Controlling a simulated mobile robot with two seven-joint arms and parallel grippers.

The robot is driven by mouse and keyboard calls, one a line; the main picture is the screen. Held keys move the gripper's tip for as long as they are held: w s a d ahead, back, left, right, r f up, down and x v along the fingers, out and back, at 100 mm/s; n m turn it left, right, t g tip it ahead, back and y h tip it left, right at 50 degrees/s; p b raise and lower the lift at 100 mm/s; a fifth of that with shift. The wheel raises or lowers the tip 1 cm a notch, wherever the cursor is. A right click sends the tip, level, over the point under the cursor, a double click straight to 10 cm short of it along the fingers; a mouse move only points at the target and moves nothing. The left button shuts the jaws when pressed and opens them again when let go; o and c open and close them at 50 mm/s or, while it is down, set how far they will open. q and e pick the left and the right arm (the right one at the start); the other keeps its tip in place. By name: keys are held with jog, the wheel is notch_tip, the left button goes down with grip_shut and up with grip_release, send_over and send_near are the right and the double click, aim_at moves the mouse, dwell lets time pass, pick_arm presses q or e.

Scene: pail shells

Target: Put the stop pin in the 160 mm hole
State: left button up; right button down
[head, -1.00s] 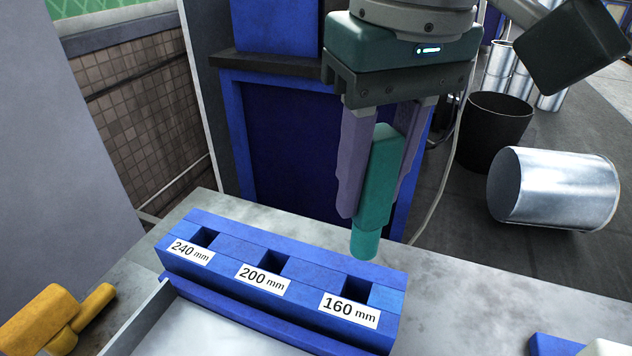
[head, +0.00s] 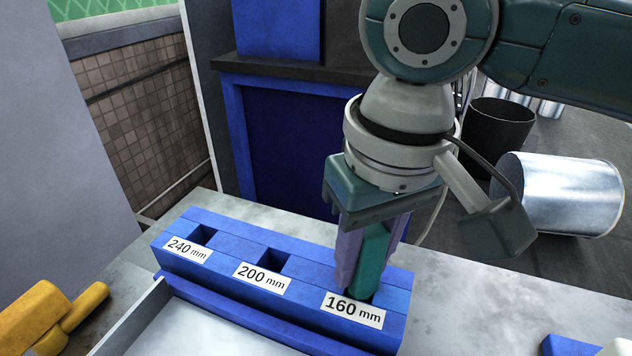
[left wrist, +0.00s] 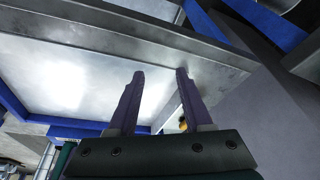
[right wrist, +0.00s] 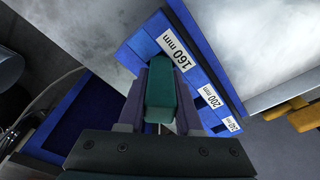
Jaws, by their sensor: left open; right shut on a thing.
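The blue block (head: 315,272) on the grey bench has holes labelled 240 mm, 200 mm and 160 mm (head: 353,309). The green stop pin (head: 372,262) stands about upright at the 160 mm hole. Its round lower end is out of sight, down at the hole; I cannot tell how deep it sits. My right gripper (head: 359,283) is shut on the pin's thicker upper part, fingertips close to the block's top. The right wrist view also shows the pin (right wrist: 161,100) between the fingers. My left gripper (left wrist: 160,74) is open and empty, seen only in the left wrist view.
A pale metal tray (head: 215,325) lies in front of the block. A yellow object (head: 35,310) is at the left. A blue part (head: 570,347) shows at the lower right.

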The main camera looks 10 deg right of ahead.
pick_arm(q)
jog(key=shift+a, duration=0.1)
pick_arm(e)
jog(key=c, duration=0.6)
grip_release()
jog(key=shift+f, duration=0.1)
pick_arm(q)
notch_tip(320, 180, up, 3)
jog(key=p, duration=0.2)
jog(key=shift+p, duration=0.4)
pick_arm(e)
jog(key=r, duration=0.4)
jog(key=s+r, duration=0.1)
jog(key=r, duration=0.7)
jog(key=shift+s+d+r, duration=0.1)
jog(key=shift+s+d, duration=0.05)
jog(key=shift+s, duration=0.1)
